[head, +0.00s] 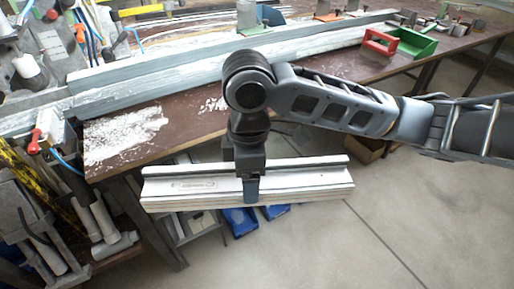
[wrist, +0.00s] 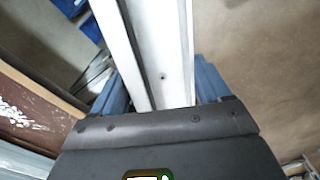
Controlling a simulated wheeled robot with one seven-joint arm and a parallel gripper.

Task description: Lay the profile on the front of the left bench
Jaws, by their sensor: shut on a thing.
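The profile (head: 310,183), a long white ribbed bar, is held level in front of the bench's front edge and over the floor. My gripper (head: 250,190) is shut on it near its middle. In the wrist view the white profile (wrist: 160,55) runs up from between the two blue-grey fingers (wrist: 160,95). The left bench (head: 185,130) has a brown top with white powdery patches on its front left part. The gripper's far finger is hidden behind the profile in the head view.
A long grey rail (head: 220,62) runs along the bench behind the bare front strip. A red bin (head: 380,43) and a green bin (head: 412,43) stand at the right. Grey pipes and a red-handled clamp (head: 35,142) are at the left. Blue bins (head: 240,222) sit below.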

